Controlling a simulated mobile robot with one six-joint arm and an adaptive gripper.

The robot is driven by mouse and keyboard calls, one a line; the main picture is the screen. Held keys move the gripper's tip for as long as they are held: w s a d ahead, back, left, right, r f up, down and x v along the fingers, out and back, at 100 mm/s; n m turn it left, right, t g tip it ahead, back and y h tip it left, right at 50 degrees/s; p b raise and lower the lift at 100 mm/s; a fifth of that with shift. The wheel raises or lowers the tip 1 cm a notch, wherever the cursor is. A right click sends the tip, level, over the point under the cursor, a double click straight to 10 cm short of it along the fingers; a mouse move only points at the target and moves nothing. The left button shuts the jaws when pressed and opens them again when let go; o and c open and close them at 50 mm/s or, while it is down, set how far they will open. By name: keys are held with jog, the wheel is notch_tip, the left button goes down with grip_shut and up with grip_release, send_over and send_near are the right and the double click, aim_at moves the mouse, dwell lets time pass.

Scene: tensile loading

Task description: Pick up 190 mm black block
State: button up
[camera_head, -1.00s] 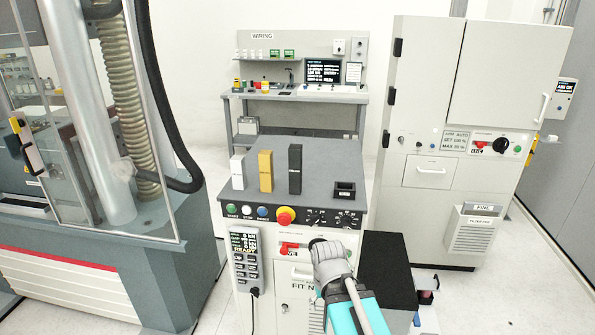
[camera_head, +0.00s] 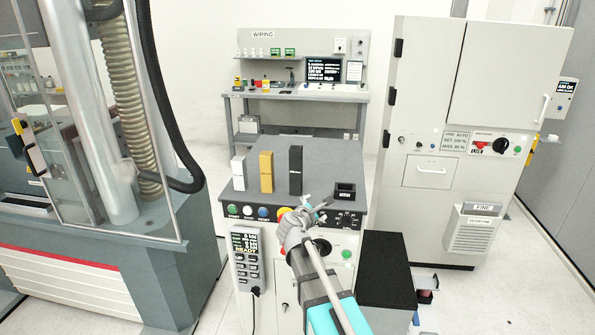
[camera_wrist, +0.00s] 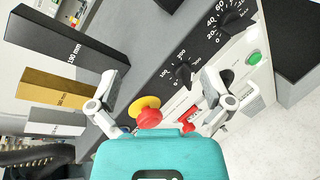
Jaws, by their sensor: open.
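The black block (camera_head: 295,170) stands upright on the grey top of the control cabinet (camera_head: 325,158), the tallest of three blocks. My gripper (camera_head: 308,205) is at the front edge of the cabinet, right of and nearer than the block. In the wrist view my gripper (camera_wrist: 168,88) is open and empty, with its fingers spread over the control panel and apart from the block.
A gold block (camera_head: 266,172) and a white block (camera_head: 238,173) stand left of the black one. A small black holder (camera_head: 345,191) sits to the right. A red-and-yellow stop button (camera_wrist: 148,113), black dials (camera_wrist: 183,74) and a green button (camera_wrist: 253,57) lie below my gripper.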

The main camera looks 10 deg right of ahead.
aim_at(295, 167)
jog(key=w+a+r+n+t+y, duration=0.2)
jog(key=w+a+r+n+t, duration=0.3)
jog(key=n, duration=0.6)
jog(key=shift+w+a+r+n+y, duration=0.3)
jog(key=shift+w+a, duration=0.35)
jog(key=shift+a, duration=0.55)
jog(key=shift+x, duration=4.3)
jog(key=shift+x, duration=2.6)
jog(key=shift+a, duration=0.1)
